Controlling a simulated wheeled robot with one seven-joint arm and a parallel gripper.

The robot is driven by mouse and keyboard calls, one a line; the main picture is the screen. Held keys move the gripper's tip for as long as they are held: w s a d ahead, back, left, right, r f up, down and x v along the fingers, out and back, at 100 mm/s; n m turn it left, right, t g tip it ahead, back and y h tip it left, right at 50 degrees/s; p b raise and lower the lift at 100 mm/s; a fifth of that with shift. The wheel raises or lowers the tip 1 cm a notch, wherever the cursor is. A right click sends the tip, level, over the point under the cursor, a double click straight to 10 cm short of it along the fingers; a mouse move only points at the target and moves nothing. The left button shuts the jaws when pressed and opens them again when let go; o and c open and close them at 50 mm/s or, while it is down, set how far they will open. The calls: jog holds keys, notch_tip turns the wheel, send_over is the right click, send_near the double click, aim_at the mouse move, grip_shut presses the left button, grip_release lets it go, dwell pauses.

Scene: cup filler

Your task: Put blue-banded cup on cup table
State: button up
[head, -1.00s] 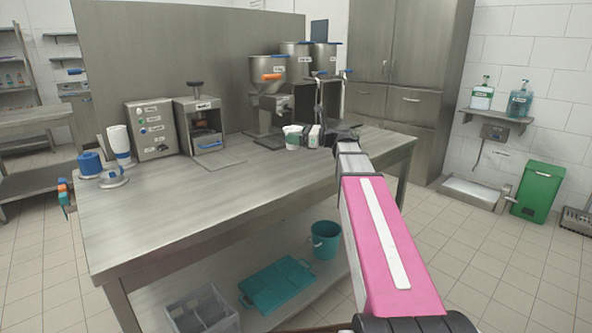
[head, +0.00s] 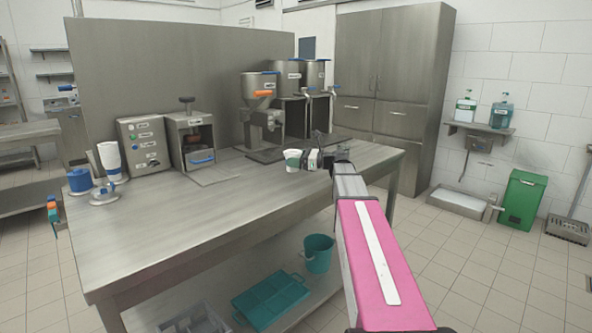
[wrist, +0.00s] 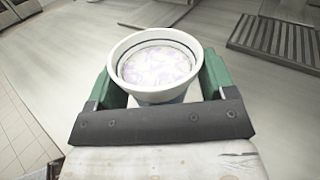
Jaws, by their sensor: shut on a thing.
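My gripper (head: 303,160) is over the right part of the steel worktable (head: 150,230) in the head view. It is shut on a white cup (head: 291,155), which looks upright. In the wrist view the cup (wrist: 155,50) sits between the green fingers, its open top facing up. It has a dark line inside the rim and pale, purplish-white contents. A bluish-grey patch shows low on its outside, mostly hidden by the gripper. I cannot tell whether the cup touches the worktable. No separate cup table can be made out.
A hopper machine (head: 258,110) stands behind the cup. A control box (head: 143,145) and a small press (head: 190,140) stand to its left. A white cup stack (head: 109,158) and a blue item (head: 79,180) are at the left end. The worktable's front middle is clear.

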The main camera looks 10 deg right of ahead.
jog(key=shift+w+d+f, duration=0.2)
jog(key=shift+d+f, duration=0.1)
jog(key=shift+f, duration=1.9)
jog(key=o, duration=1)
jog(key=shift+f, duration=0.1)
jog(key=shift+o, duration=0.2)
jog(key=shift+s+d, duration=0.15)
jog(key=shift+d, duration=0.15)
jog(key=v, duration=1.1)
jog(key=shift+d, duration=0.2)
